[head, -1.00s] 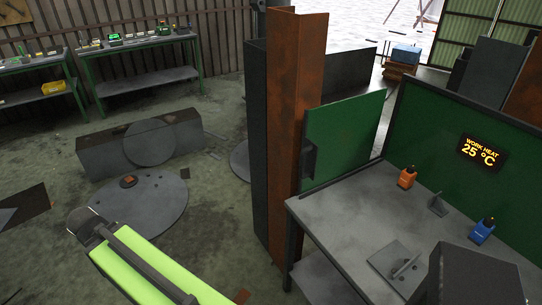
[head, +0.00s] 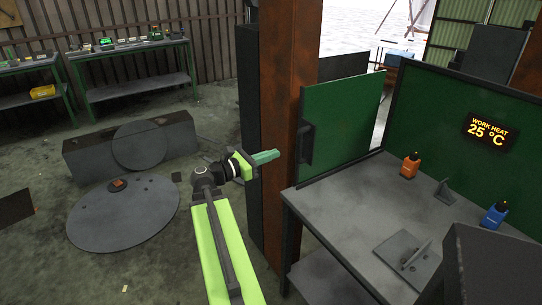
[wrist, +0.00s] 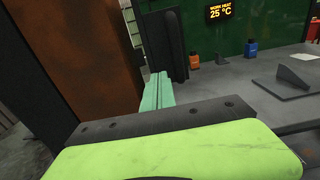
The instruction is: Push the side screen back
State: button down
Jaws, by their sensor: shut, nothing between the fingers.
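The side screen (head: 345,118) is a green panel standing at the left end of the grey work table (head: 365,215), with a dark handle (head: 305,143) on its near edge. My gripper (head: 265,157) is shut and empty, its teal fingers pointing right, in front of the rusty column and to the left of the handle in the head view. In the wrist view, the shut fingers (wrist: 157,92) point forward, just below and left of the dark handle (wrist: 172,45). They look apart from it, though the exact gap is unclear.
A rusty column (head: 286,100) stands beside the screen. On the table are an orange bottle (head: 410,166), a blue bottle (head: 494,216) and a metal plate fixture (head: 407,256). A green back panel shows a 25 °C display (head: 484,130). Floor on the left is partly open.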

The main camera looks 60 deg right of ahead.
jog(key=x, duration=0.9)
jog(key=shift+d, duration=0.3)
jog(key=shift+s, duration=0.15)
